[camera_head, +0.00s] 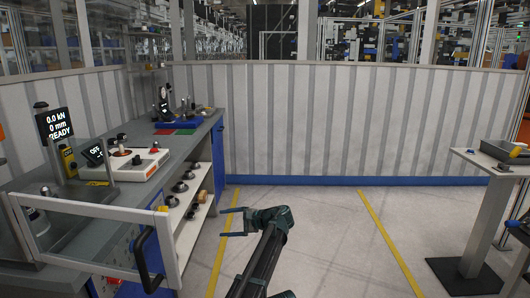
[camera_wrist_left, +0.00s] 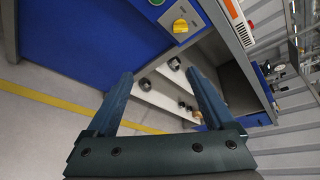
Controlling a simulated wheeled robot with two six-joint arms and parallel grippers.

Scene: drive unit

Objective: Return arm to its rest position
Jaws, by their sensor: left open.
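My left gripper (camera_head: 222,223) is in the lower middle of the head view, above the floor and to the right of the workbench (camera_head: 190,146). Its two fingers point left and are apart, with nothing between them. In the left wrist view the open fingers (camera_wrist_left: 160,85) frame the bench's lower shelves (camera_wrist_left: 165,98) with several small dark parts. My left arm (camera_head: 262,262) comes up from the bottom edge of the head view. My right gripper does not show clearly in either view.
A press with a clear guard (camera_head: 95,238) and black handle stands at the left. A control box (camera_head: 124,163) sits on the bench. A grey pedestal table (camera_head: 490,205) stands at the right. The floor (camera_head: 330,235) between yellow lines is clear. A panelled wall (camera_head: 350,120) closes the back.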

